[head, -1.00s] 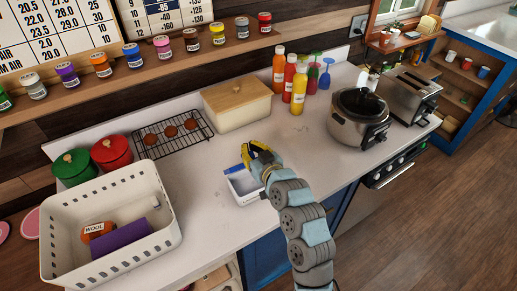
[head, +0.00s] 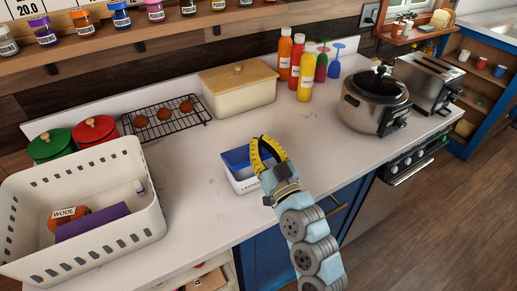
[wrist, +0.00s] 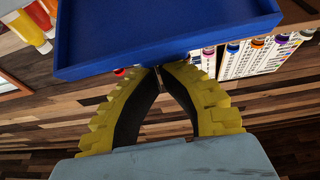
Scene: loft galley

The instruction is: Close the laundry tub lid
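The laundry tub (head: 243,185) is a small white box with a partly hidden "LAUN…" label, standing on the counter near its front edge. Its blue lid (head: 236,158) is raised at a tilt over the tub's back part, and some of the white interior shows. My gripper (head: 258,142) is at the lid's right side in the head view and covers part of the tub. In the wrist view, the lid (wrist: 165,30) fills the top, and the yellow fingers (wrist: 158,70) come together at its lower edge. The fingers look shut with nothing between them; exact contact is unclear.
A white basket (head: 150,215) holding a wool ball and a purple box stands left. A cooling rack (head: 185,122), cream bread box (head: 245,98), bottles (head: 304,85) and slow cooker (head: 365,115) stand behind and right. The counter around the tub is clear.

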